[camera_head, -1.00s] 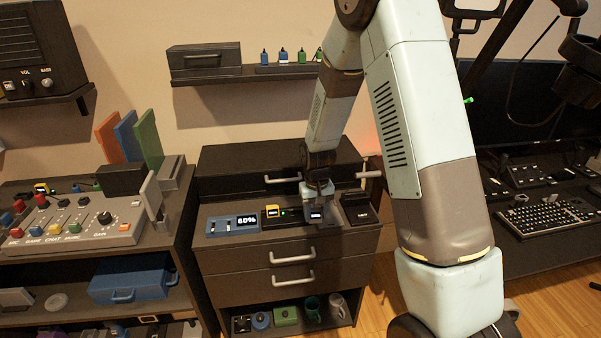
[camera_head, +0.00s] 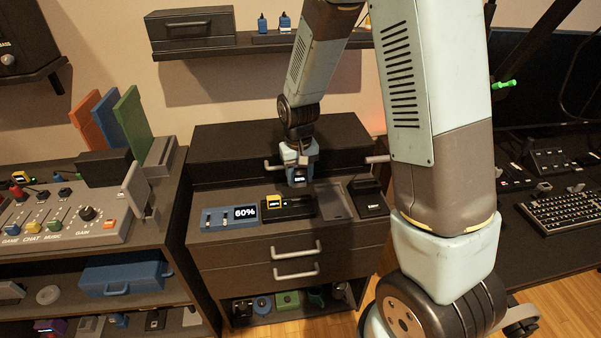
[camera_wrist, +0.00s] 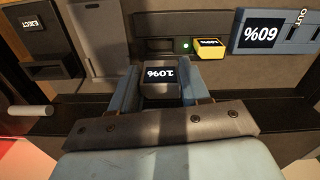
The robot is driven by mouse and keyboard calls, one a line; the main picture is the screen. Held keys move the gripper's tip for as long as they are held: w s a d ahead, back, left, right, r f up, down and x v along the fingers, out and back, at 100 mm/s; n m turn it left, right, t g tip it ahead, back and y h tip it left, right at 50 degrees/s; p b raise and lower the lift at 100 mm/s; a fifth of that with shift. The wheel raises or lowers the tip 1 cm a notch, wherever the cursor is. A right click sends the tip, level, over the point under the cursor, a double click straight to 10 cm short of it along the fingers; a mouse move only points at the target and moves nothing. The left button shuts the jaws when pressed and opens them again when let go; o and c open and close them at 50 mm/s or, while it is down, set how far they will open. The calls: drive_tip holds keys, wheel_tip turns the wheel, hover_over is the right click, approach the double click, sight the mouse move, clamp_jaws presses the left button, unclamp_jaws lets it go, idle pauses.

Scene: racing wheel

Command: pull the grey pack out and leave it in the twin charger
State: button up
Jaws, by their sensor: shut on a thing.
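My gripper (camera_head: 299,181) is shut on the grey pack (camera_wrist: 160,82), whose dark label with a percentage faces the wrist camera. The pack is held above the cabinet top, behind the right end of the twin charger (camera_head: 294,210) as seen there. The black charger (camera_wrist: 152,56) holds a yellow pack (camera_head: 275,202) in one bay, with a green light beside it. Its other bay looks empty. The grey recessed plate (camera_head: 338,203) right of the charger is empty.
A blue unit (camera_head: 222,219) reading 60% stands left of the charger. A black EJECT device (camera_head: 370,199) stands right of the recess. A raised dark box (camera_head: 225,160) with handles spans the cabinet's rear. A mixer shelf stands left.

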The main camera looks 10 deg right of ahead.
sight(300, 174)
drive_tip(key=shift+d, duration=0.2)
drive_tip(key=shift+f, duration=2.9)
drive_tip(key=shift+f, duration=1.4)
drive_tip(key=o, duration=1.1)
drive_tip(key=shift+o, duration=0.2)
drive_tip(key=shift+r, duration=0.15)
wheel_tip(300, 174, up, 13)
drive_tip(key=shift+a+r, duration=0.15)
drive_tip(key=shift+r, duration=0.05)
